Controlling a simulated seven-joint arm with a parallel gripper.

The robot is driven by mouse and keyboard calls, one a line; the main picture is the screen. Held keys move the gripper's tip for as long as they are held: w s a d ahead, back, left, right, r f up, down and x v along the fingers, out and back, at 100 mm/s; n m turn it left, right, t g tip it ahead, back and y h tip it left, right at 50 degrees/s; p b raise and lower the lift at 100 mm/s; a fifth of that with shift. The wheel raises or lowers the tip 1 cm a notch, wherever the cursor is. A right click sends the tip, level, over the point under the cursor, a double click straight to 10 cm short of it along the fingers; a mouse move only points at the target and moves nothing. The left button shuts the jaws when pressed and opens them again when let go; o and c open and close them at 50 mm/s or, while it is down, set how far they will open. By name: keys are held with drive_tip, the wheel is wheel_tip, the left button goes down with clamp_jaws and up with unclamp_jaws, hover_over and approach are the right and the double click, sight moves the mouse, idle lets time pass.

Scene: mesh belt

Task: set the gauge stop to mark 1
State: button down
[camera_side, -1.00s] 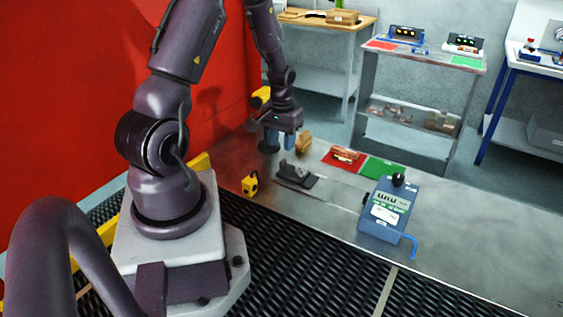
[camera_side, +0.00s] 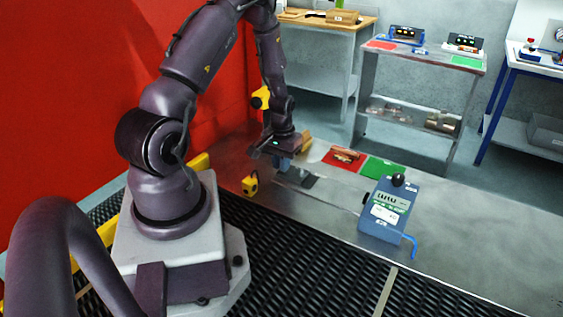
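The dark gauge stop (camera_side: 308,181) sits at the left end of a thin flat rail (camera_side: 335,199) on the metal table. The rail runs right to a blue counter box (camera_side: 385,210) with a black knob on top and a blue crank at its front. My gripper (camera_side: 282,164) points down, with its blue fingers low at the left part of the stop. The gripper body and fingers partly hide the stop. I cannot tell whether the fingers touch it or how far they are apart. Mark numbers on the rail are too small to read.
A small yellow block (camera_side: 250,184) lies left of the gripper. The black mesh belt (camera_side: 330,270) runs along the front. The table's right part is clear.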

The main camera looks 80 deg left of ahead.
sight(291, 173)
drive_tip(key=shift+w+d, duration=1.1)
drive_tip(key=c, duration=1.2)
unclamp_jaws()
drive_tip(key=shift+o, duration=0.2)
drive_tip(key=shift+r, duration=0.15)
drive_tip(key=shift+a+r, duration=0.1)
drive_tip(key=shift+r, duration=0.2)
wheel_tip(291, 173, up, 12)
